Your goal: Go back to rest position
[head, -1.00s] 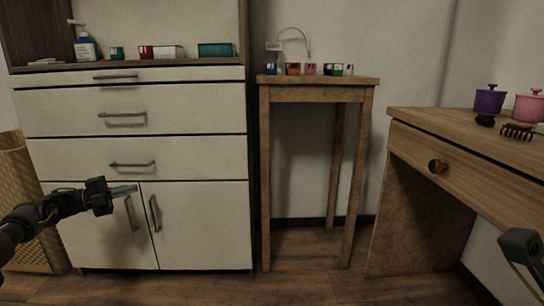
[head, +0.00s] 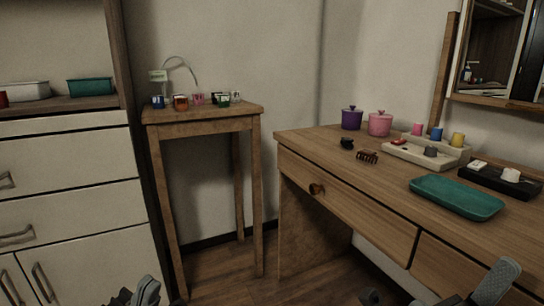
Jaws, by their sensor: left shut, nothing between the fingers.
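My left gripper (head: 140,294) shows at the bottom edge, left of centre, low in front of the small wooden stand and the white cabinet. It is shut and holds nothing, and it is cut off by the frame. A grey and dark part of my right arm (head: 490,288) shows at the bottom right, in front of the desk drawers.
A wooden desk (head: 340,190) at right bears a teal tray (head: 456,197), purple pot (head: 352,118), pink pot (head: 380,123) and brown hair claw (head: 367,157). A tall wooden stand (head: 200,128) holds small jars. A white cabinet (head: 75,165) stands left. Floor between is clear.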

